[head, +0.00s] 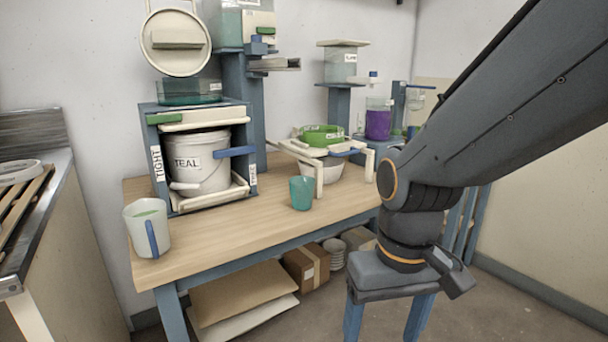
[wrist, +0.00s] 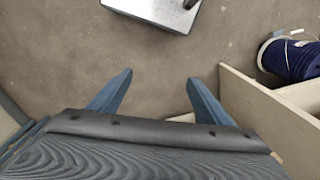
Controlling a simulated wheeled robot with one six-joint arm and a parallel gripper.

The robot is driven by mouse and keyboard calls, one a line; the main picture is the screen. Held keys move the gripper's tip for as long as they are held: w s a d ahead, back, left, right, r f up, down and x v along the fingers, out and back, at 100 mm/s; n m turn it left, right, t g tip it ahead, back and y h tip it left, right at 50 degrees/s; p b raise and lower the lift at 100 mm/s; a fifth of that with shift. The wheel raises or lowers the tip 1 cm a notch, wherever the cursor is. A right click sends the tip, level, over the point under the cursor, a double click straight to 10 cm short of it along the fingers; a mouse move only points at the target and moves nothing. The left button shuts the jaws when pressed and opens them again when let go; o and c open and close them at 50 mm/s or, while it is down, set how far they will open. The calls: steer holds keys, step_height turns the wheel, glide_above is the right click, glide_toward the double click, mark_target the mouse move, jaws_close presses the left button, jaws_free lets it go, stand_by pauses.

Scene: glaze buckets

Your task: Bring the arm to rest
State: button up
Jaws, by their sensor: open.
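My arm reaches in from the upper right of the head view and bends down at the wrist. My gripper (head: 387,322) hangs in front of the table's right end, pointing down. Its two blue fingers stand wide apart and run out at the bottom edge. In the wrist view my gripper (wrist: 160,77) is open with nothing between the fingers, over bare floor (wrist: 155,55). The wooden worktable (head: 240,231) is behind it and to the left; the arm hides part of what lies beyond.
On the table are a teal cup (head: 302,193), a pale jug (head: 147,228) with a blue handle, and a frame holding a white TEAL bucket (head: 198,163). In the wrist view, a beige panel (wrist: 265,115) and a dark blue bucket (wrist: 288,60) are at right, a pale block (wrist: 155,10) at top.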

steer(key=d+r+m+p, duration=0.2)
steer(key=d+r+p, duration=0.5)
steer(key=p, duration=0.6)
steer(key=shift+d+h, duration=0.25)
steer(key=shift+h, duration=0.05)
